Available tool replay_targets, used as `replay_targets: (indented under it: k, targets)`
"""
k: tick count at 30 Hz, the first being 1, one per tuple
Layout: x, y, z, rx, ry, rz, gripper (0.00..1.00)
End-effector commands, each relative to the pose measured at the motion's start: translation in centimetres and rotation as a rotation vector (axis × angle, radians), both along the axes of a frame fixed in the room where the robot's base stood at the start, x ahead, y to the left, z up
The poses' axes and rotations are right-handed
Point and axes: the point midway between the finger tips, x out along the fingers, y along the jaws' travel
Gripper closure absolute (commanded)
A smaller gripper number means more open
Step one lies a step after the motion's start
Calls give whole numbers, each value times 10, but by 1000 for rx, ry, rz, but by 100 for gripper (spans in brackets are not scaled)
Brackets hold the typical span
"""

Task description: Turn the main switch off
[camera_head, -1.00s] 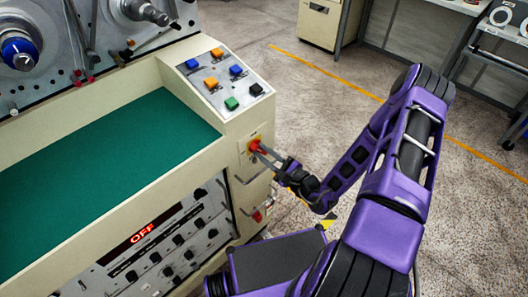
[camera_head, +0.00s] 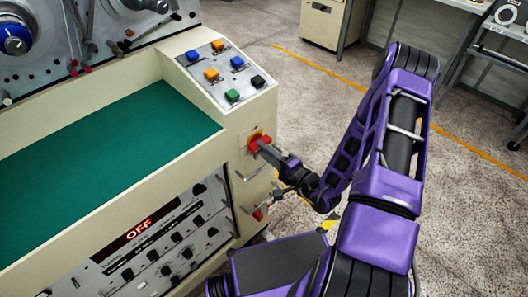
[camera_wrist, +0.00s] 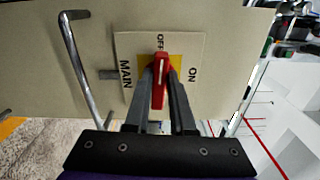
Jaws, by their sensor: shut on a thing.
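The main switch has a red handle (camera_wrist: 161,66) on a yellow plate, and it also shows in the head view (camera_head: 256,139) on the cabinet's end face. Its label plate (camera_wrist: 193,48) reads MAIN, OFF and ON. In the wrist view the handle stands upright and its top points at OFF. My gripper (camera_wrist: 161,88) is shut on the handle, with a dark finger on each side. In the head view my gripper (camera_head: 265,149) reaches the switch from the right. The fingers hide part of the yellow plate.
A lit display (camera_head: 139,230) on the cabinet front reads OFF. A metal bar handle (camera_wrist: 83,68) stands out left of the switch in the wrist view. Coloured buttons (camera_head: 232,96) sit on the sloped panel above. The floor right of the cabinet is open.

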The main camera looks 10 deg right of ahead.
Motion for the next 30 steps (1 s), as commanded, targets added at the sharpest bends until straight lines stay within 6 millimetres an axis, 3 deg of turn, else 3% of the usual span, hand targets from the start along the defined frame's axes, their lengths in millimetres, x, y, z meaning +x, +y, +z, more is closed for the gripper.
replay_targets:
  k: [23,24,28,30]
  targets:
    - [0,0,-2,-93,-51,-1,100]
    - [0,0,-2,-92,-51,-1,74]
    - [0,0,-2,-92,-51,0,51]
    - [0,0,-2,-91,-50,0,48]
